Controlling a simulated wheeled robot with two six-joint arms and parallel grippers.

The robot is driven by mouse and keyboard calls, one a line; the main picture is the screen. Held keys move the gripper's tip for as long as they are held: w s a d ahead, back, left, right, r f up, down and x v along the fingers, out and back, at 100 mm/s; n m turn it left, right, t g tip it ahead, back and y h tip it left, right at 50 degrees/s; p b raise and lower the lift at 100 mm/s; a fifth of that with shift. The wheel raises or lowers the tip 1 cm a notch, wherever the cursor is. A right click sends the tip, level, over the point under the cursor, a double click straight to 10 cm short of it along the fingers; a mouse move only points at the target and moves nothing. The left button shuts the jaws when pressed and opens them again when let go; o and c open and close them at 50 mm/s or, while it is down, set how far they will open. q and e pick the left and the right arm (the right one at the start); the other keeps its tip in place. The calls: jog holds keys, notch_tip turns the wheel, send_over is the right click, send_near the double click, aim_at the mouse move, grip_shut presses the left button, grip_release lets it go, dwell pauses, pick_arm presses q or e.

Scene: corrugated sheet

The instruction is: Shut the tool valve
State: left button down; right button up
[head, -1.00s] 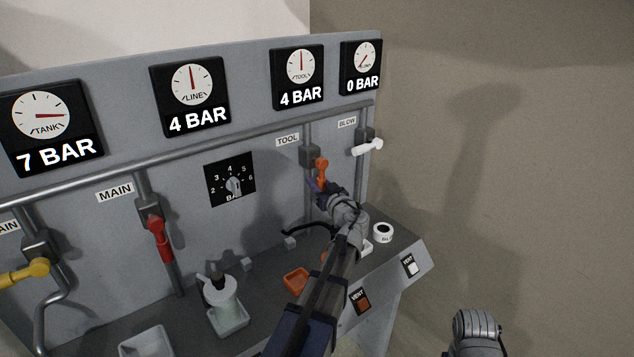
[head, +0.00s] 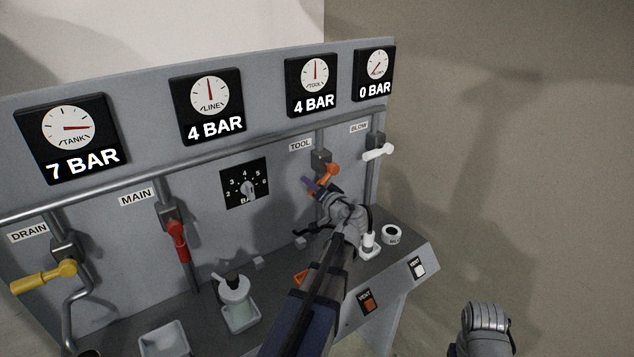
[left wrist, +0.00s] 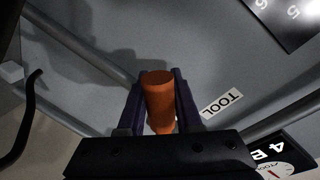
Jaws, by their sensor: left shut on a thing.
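The tool valve (head: 320,157) sits on the pipe under the TOOL label (head: 300,145). My left gripper (head: 315,188) is shut on this handle. In the left wrist view the orange handle (left wrist: 159,98) stands between the two dark purple fingers. The tool gauge (head: 315,74) sits above and its plate reads 4 BAR.
The white blow handle (head: 377,152) is close on the right. The red main handle (head: 178,241) hangs down and the yellow drain handle (head: 44,277) lies sideways, both farther left. A white bottle (head: 369,242) and a ring-shaped roll (head: 392,234) stand on the ledge near my left arm.

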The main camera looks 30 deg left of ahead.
aim_at(322, 182)
pick_arm(q)
jog(key=r+m+p, duration=0.1)
jog(key=s+r+m+p, duration=0.1)
jog(key=m+g+p, duration=0.1)
jog(key=shift+s+a+r+m, duration=0.2)
jog(key=shift+a+r+m, duration=0.1)
jog(key=shift+r, duration=0.1)
jog(key=shift+s+a+r+m+g+y+p, duration=0.15)
jog(key=shift+r+m+g+p, duration=0.1)
jog(key=shift+r+m+p, duration=0.4)
jog(key=shift+s+d+r+m+g+y+p, duration=0.15)
jog(key=shift+r+m+g+p, duration=0.2)
jog(key=shift+m, duration=0.5)
jog(key=shift+a, duration=0.1)
jog(key=c, duration=0.6)
grip_release()
jog(key=p+v, duration=0.1)
jog(key=v, duration=0.6)
jog(key=shift+s+d+r+p, duration=0.1)
jog(key=shift+s+d+p, duration=0.05)
jog(key=shift+d+p, duration=0.2)
